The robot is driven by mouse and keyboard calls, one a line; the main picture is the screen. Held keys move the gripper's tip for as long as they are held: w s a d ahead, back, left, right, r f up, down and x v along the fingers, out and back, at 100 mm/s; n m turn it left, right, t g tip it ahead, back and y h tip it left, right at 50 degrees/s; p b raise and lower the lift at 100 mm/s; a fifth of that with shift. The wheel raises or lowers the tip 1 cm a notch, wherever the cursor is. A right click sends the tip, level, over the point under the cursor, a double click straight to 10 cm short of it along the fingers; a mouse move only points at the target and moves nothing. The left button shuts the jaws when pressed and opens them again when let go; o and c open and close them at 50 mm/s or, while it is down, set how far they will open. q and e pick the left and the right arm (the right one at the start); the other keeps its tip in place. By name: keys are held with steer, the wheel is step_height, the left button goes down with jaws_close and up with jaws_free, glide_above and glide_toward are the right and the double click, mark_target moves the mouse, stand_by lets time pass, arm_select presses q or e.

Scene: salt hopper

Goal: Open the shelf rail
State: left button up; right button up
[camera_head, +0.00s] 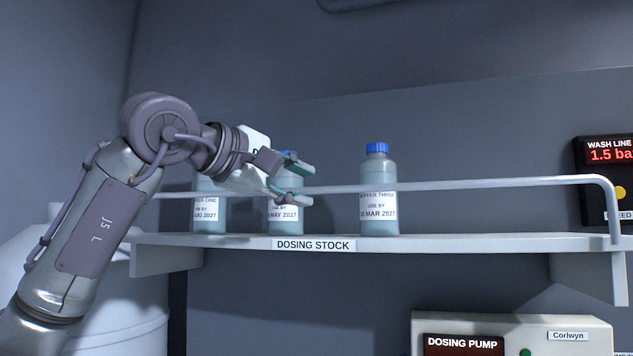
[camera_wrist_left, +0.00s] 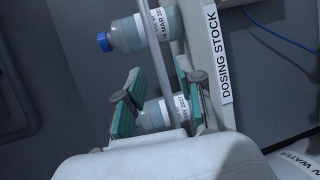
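The shelf rail (camera_head: 450,185) is a thin pale bar along the front of the shelf, above its edge, bent down at the right end. It stands raised in front of the bottles. My left gripper (camera_head: 305,184) is open at the rail, in front of the middle bottle. In the left wrist view the rail (camera_wrist_left: 158,62) runs between the two green-padded fingers (camera_wrist_left: 158,70); I cannot tell whether they touch it. The rail's left end is partly hidden behind my arm. My right gripper is not in view.
The shelf (camera_head: 430,242), labelled DOSING STOCK, holds three blue-capped bottles: left (camera_head: 209,215), middle (camera_head: 285,216) and right (camera_head: 378,180). A dosing pump (camera_head: 510,325) sits below. A wash line display (camera_head: 606,165) is on the right wall. A white drum (camera_head: 120,325) stands lower left.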

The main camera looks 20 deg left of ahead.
mark_target(313, 190)
arm_select(q)
steer(key=shift+p+x, duration=0.5)
steer(key=shift+x, duration=1.75)
steer(key=shift+f, duration=0.1)
steer(key=shift+c, duration=0.2)
jaws_close()
